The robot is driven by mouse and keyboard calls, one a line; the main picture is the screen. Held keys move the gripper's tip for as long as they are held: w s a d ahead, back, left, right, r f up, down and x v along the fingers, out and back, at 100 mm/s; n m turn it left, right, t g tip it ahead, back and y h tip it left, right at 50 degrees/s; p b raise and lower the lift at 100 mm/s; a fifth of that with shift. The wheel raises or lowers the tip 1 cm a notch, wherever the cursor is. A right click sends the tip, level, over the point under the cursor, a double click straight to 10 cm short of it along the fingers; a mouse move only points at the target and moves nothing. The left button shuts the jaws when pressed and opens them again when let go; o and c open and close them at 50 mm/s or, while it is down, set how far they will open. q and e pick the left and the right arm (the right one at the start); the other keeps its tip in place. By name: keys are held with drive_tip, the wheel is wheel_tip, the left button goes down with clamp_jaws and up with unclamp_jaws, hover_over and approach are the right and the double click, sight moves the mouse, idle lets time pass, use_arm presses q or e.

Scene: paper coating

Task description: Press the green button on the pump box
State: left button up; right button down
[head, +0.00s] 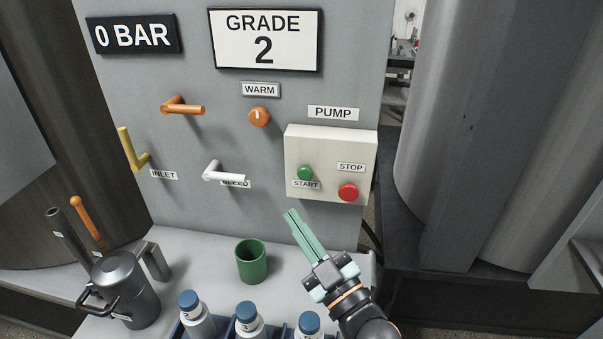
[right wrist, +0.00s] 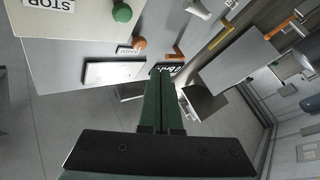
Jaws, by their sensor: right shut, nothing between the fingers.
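The pump box (head: 331,147) is a cream box on the grey panel under a PUMP label. Its green button (head: 305,173) is on the left above a START label, and a red button (head: 348,192) is at the lower right under a STOP label. My right gripper (head: 291,213) is shut and empty, its green fingers pointing up and left, below the box in the picture. In the right wrist view the shut fingers (right wrist: 157,72) show at the middle, and the green button (right wrist: 122,12) is at the top, apart from them. My left gripper is not in view.
Orange (head: 183,107), yellow (head: 133,150) and white (head: 223,171) handles and an orange knob (head: 259,117) stick out of the panel. A green cup (head: 251,262), a metal pot (head: 124,290) and blue-capped bottles (head: 246,318) stand on the ledge below.

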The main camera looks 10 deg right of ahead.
drive_tip(key=b, duration=0.2)
approach(305, 173)
drive_tip(key=w+a+r, duration=0.1)
drive_tip(key=w+a, duration=0.3)
drive_tip(key=shift+w+r, duration=0.3)
drive_tip(key=shift+w, duration=0.1)
drive_tip(key=shift+w, duration=0.1)
idle(1.7)
drive_tip(key=shift+w+d, duration=0.1)
drive_tip(key=shift+w, duration=0.15)
